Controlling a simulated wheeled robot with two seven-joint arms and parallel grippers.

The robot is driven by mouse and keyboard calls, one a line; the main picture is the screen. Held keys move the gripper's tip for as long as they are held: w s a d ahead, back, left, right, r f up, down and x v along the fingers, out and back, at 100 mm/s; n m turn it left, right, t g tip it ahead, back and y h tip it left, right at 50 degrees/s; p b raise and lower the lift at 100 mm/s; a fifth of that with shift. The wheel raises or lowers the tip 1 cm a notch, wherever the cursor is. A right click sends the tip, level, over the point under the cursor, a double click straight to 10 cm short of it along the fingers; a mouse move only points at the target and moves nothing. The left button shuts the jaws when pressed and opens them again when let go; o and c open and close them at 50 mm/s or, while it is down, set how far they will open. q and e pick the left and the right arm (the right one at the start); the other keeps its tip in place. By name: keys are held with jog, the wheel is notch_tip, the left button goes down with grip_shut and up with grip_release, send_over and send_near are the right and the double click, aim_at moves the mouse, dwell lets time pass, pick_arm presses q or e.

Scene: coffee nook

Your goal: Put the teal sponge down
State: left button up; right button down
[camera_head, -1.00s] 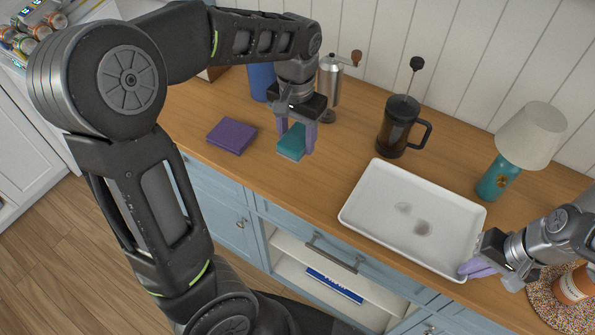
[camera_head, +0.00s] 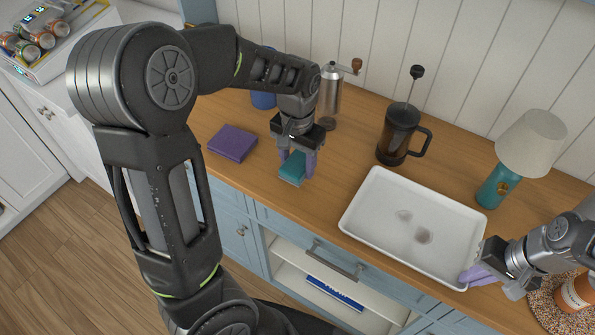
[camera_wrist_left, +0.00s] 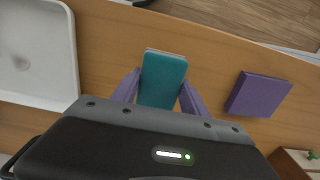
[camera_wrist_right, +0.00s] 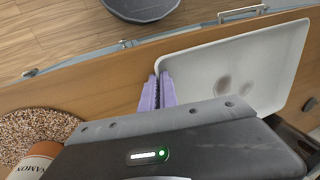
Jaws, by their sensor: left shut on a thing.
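The teal sponge (camera_head: 292,166) is between the fingers of my left gripper (camera_head: 298,163), over the front part of the wooden counter. The left wrist view shows the sponge (camera_wrist_left: 162,80) with a purple finger on each side of it. I cannot tell whether its underside touches the counter. My right gripper (camera_head: 476,274) is at the front right corner of the white tray. In the right wrist view its purple fingers (camera_wrist_right: 158,92) are close together at the tray's edge, with nothing seen between them.
The white tray (camera_head: 370,190) has brownish stains. A coffee grinder (camera_head: 330,90), a French press (camera_head: 396,135) and a lamp (camera_head: 530,140) stand behind. An orange container (camera_head: 575,293) is on a speckled mat (camera_head: 545,308).

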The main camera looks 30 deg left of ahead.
aim_at(297, 173)
pick_arm(q)
jog(key=shift+f, duration=1.9)
jog(key=o, duration=1.4)
jog(key=shift+f, duration=0.1)
notch_tip(297, 173, up, 12)
jog(key=shift+r, duration=0.15)
